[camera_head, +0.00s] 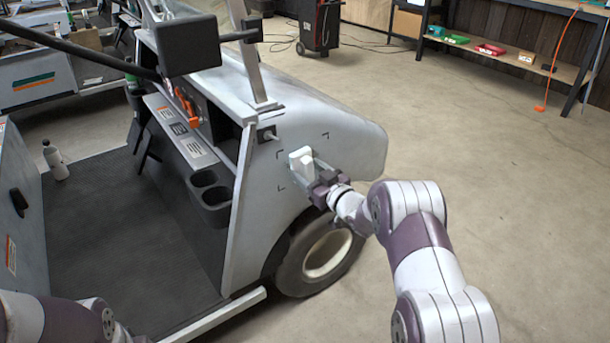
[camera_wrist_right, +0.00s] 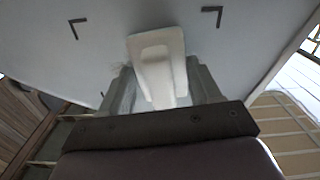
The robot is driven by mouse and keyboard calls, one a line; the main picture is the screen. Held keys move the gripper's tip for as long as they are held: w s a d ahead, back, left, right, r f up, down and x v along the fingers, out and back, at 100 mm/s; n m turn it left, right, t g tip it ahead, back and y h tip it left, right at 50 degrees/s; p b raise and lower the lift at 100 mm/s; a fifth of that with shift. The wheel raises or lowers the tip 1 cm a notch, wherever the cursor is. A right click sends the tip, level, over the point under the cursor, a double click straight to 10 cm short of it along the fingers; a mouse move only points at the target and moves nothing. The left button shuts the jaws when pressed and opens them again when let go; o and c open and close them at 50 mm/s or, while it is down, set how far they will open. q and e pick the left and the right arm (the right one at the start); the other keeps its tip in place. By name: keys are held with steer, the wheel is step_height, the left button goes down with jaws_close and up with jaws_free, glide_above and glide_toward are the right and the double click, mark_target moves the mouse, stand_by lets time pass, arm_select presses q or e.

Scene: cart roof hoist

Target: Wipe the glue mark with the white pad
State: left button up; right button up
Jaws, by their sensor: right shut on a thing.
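The white pad (camera_head: 301,161) is held against or very near the grey side panel of the cart (camera_head: 345,140). My right gripper (camera_head: 312,174) is shut on the pad. In the right wrist view the pad (camera_wrist_right: 158,62) sits between the two fingers of the gripper (camera_wrist_right: 160,85), its far end at the panel. Dark corner brackets mark an area of the panel around the pad. A faint grey smudge (camera_wrist_right: 119,67), perhaps the glue mark, shows just left of the pad; the rest may be hidden behind it. My left gripper is not in view; only part of that arm shows at the lower left.
The cart's front wheel (camera_head: 327,254) is below my right gripper. Cup holders (camera_head: 209,190) and a windshield post (camera_head: 252,60) stand left of it. A white bottle (camera_head: 55,162) is on the cart floor. The concrete floor at right is open.

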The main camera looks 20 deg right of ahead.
steer(key=shift+w+d, duration=0.45)
steer(key=shift+d, duration=0.7)
steer(key=shift+w+d, duration=0.45)
steer(key=shift+d, duration=0.75)
steer(key=shift+w+d, duration=0.45)
steer(key=shift+d, duration=0.7)
steer(key=shift+r, duration=0.1)
steer(key=shift+s+a+p, duration=0.35)
steer(key=shift+s+a, duration=0.15)
steer(key=shift+a, duration=0.9)
steer(key=shift+s+a+p, duration=0.4)
steer(key=shift+s+a, duration=0.05)
steer(key=shift+a, duration=0.95)
steer(key=shift+s+a+p, duration=0.35)
steer(key=shift+s+a, duration=0.15)
steer(key=shift+a, duration=0.9)
steer(key=shift+s+a, duration=0.3)
steer(key=shift+a, duration=0.5)
steer(key=shift+s+a, duration=0.3)
steer(key=shift+a, duration=0.45)
steer(key=p+v, duration=0.2)
steer(key=v, duration=0.4)
steer(key=shift+p, duration=0.35)
